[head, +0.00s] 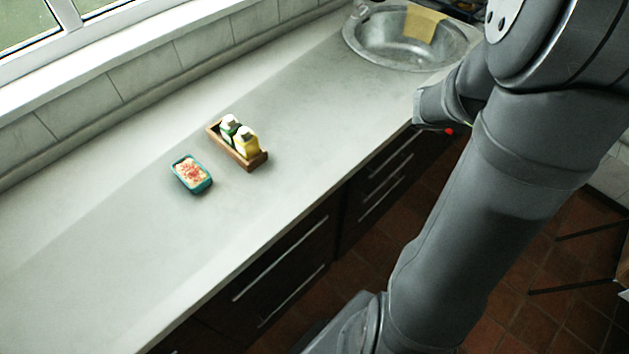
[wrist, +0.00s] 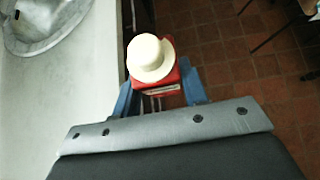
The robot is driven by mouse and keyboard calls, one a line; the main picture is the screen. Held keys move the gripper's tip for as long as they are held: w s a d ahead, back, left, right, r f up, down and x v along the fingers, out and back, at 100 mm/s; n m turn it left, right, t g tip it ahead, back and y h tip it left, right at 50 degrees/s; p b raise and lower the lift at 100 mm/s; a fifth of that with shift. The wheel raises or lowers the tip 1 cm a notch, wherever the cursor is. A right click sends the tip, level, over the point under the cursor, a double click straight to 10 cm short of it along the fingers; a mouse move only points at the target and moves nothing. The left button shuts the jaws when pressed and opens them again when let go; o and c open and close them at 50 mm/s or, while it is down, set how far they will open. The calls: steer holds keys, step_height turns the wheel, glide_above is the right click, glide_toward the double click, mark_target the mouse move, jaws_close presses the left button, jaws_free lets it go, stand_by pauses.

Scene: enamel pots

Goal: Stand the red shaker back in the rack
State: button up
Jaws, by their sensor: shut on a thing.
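The red shaker, with a cream domed lid, is between the blue fingers of my gripper (wrist: 160,92) in the wrist view, and its red body (wrist: 172,76) shows under the lid (wrist: 149,58). My gripper is shut on it, just off the counter's front edge, with floor behind it. In the head view only a small red spot of the shaker (head: 449,131) shows beside my gripper (head: 432,126). The wooden rack (head: 229,151) stands on the counter, left of my gripper.
A teal dish (head: 192,174) with speckled contents sits just left of the rack. A steel sink (head: 372,49) with a yellow cloth (head: 425,23) is at the back right. The counter (head: 120,240) is otherwise clear. Dark drawers (head: 290,262) lie below its front edge.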

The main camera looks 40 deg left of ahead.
steer(key=s+a+r+n+y, duration=0.2)
steer(key=s+a+n+y, duration=0.2)
steer(key=s+a, duration=1.15)
steer(key=s+a+n+g+y, duration=0.25)
steer(key=s+n, duration=0.25)
steer(key=s, duration=1.5)
steer(key=shift+g, duration=0.45)
steer(key=s+a+f, duration=0.2)
steer(key=s, duration=0.1)
steer(key=s+a+f, duration=0.2)
steer(key=s, duration=0.1)
steer(key=s+a+f, duration=0.2)
steer(key=s, duration=0.1)
steer(key=shift+s+a+f, duration=0.1)
steer(key=shift+s+a, duration=0.05)
steer(key=shift+f, duration=1.95)
steer(key=shift+f, duration=0.2)
steer(key=o, duration=1.2)
steer(key=shift+c, duration=0.2)
steer(key=shift+r, duration=0.1)
